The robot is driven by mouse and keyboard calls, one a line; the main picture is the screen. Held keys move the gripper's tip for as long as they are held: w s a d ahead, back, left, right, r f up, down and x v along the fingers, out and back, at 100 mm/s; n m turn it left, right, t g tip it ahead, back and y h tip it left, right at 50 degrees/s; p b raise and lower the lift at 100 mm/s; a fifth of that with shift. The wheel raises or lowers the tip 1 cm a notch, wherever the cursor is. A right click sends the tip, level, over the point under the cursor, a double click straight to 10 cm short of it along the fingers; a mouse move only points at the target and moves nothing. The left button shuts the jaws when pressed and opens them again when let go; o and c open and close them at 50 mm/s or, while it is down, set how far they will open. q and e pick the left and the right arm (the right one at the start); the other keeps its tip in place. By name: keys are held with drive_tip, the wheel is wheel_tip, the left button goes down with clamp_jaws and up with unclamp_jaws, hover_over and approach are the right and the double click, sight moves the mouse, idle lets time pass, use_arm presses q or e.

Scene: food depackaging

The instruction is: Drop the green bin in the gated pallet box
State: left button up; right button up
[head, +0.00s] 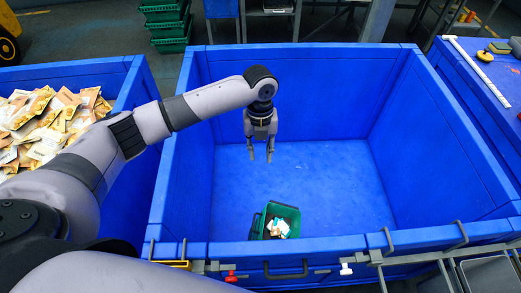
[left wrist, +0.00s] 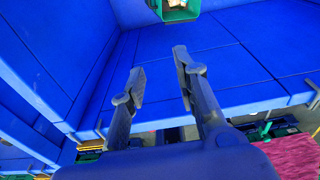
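The green bin (head: 287,211) lies on the floor of the blue gated pallet box (head: 330,170), close to its near wall, and looks tilted. A few pale and orange packets (head: 278,228) show inside it. My left gripper (head: 260,155) hangs inside the box above and behind the bin. Its fingers are apart, with nothing between them. In the left wrist view the open fingers (left wrist: 158,72) also show empty, and the green bin (left wrist: 190,13) is at the top edge, clear of them. My right gripper does not show in either view.
A second blue box (head: 125,80) full of packets (head: 45,125) stands at the left. Stacked green bins (head: 168,28) stand behind. A blue table (head: 480,90) with tools is at the right. The rest of the box floor is clear.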

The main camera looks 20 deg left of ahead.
use_arm(q)
wheel_tip(320, 180, up, 12)
drive_tip(key=w, duration=0.1)
drive_tip(key=shift+w+a, duration=0.15)
drive_tip(key=shift+a, duration=0.15)
drive_tip(key=shift+f, duration=0.15)
idle(0.7)
